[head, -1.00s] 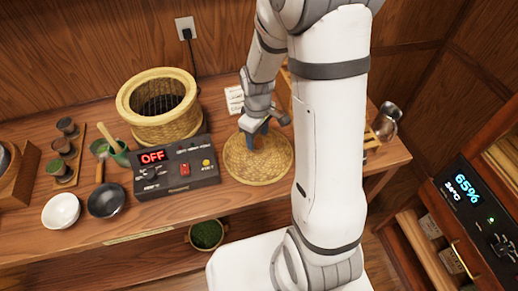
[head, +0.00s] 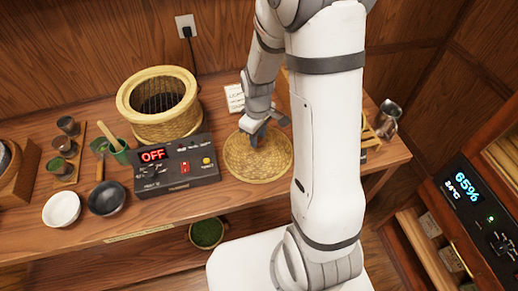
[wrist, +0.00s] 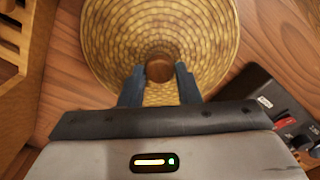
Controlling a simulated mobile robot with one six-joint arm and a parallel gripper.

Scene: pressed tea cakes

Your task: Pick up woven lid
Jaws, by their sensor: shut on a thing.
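The woven lid (head: 262,165) is a round, straw-coloured disc on the wooden table, right of the control box. It also fills the top of the wrist view (wrist: 205,45), with a brown knob (wrist: 159,69) at its centre. My gripper (head: 257,140) is over the middle of the lid. In the wrist view its two dark blue fingers (wrist: 160,82) stand on either side of the knob, shut on it. The lid appears to lie flat on the table; I cannot tell whether it is lifted at all.
An open woven basket (head: 165,128) stands behind the control box (head: 176,166), which reads OFF. A white bowl (head: 61,209) and a dark pan (head: 106,198) are at the left. A metal pitcher (head: 387,118) and a wooden rack stand at the right.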

